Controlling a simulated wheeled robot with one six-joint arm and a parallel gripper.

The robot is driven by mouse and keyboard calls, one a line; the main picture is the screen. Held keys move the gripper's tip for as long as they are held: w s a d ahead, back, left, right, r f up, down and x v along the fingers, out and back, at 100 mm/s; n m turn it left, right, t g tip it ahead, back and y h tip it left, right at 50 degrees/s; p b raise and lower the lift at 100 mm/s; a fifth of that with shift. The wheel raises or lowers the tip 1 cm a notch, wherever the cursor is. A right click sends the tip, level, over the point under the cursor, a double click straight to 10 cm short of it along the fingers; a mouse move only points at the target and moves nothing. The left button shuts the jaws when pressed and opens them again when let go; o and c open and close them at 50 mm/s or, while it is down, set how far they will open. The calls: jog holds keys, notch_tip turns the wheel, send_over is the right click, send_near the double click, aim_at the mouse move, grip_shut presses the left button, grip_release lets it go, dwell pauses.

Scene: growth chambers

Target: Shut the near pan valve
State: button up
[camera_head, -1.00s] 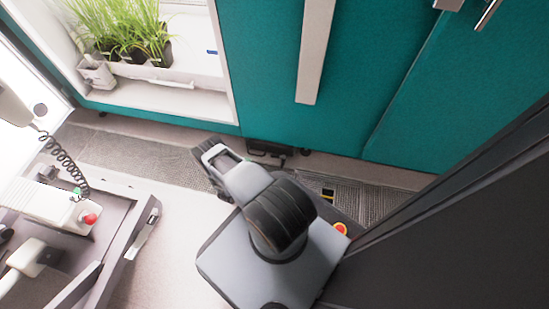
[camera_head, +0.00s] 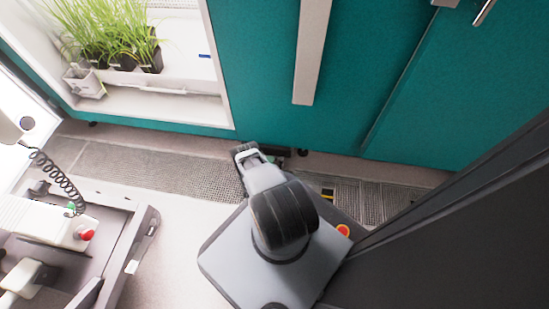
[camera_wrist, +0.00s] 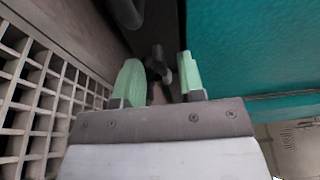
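My gripper (camera_wrist: 160,74) shows in the wrist view with two pale green fingers, which stand apart. A small dark part (camera_wrist: 157,62), possibly the valve handle, shows in the gap between them or just beyond. I cannot tell whether either finger touches it or which way it is turned. In the head view my arm reaches to the foot of the teal chamber (camera_head: 270,90), where the gripper and wrist hide most of a dark low fitting. The valve cannot be made out clearly there.
Metal floor grating (camera_head: 170,170) runs along the chamber's foot and shows close by in the wrist view (camera_wrist: 40,100). A grey cart (camera_head: 140,240) with a coiled cord stands at left. Potted grass (camera_head: 115,40) sits in the open chamber window. A dark panel (camera_head: 450,230) fills the lower right.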

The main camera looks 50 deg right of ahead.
jog(key=shift+x, duration=1.3)
jog(key=shift+c, duration=0.3)
grip_shut()
